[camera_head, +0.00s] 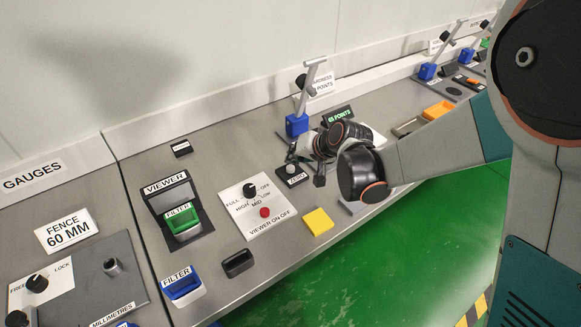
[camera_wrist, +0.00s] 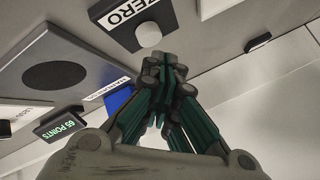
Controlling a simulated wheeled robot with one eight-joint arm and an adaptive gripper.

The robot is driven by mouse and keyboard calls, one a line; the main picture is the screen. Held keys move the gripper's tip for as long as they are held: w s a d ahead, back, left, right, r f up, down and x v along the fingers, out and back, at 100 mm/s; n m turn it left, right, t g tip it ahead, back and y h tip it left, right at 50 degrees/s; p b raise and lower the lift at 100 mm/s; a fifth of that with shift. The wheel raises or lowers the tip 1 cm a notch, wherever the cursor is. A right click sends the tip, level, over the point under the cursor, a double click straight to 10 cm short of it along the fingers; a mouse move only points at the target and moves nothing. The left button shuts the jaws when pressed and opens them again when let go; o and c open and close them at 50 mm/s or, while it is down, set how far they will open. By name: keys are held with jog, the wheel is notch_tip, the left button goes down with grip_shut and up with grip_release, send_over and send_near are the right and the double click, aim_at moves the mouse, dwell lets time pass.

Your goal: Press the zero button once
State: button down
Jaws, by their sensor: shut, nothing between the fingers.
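The zero button (camera_head: 291,169) is a pale round button on a small dark block with a white ZERO label (camera_head: 298,179), on the grey bench. In the wrist view the round button (camera_wrist: 148,34) shows at the top, beside its ZERO label (camera_wrist: 128,9). My gripper (camera_head: 307,166) is beside the button at its right in the head view. In the wrist view the fingers of my gripper (camera_wrist: 162,62) are shut and empty, with the tips close to the button. Whether they touch it cannot be told. No view shows clearly how far the button is pressed in.
A green-lit points display (camera_wrist: 59,126) reads 65 POINTS. A blue-based lever (camera_head: 297,124) stands behind the button. A yellow block (camera_head: 318,221) and the viewer panel with a red button (camera_head: 265,212) lie to the left and front. The green floor (camera_head: 370,260) is clear.

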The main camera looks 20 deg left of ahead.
aim_at(293, 166)
jog(key=shift+f, duration=0.15)
jog(key=shift+f+b, duration=0.3)
jog(key=shift+b, duration=0.1)
jog(key=shift+f+b, duration=0.4)
jog(key=shift+f, duration=0.05)
dwell(0.8)
dwell(0.4)
jog(key=shift+r+p, duration=0.6)
jog(key=shift+r, duration=0.35)
jog(key=shift+r+p, duration=1.7)
jog(key=shift+r, duration=0.8)
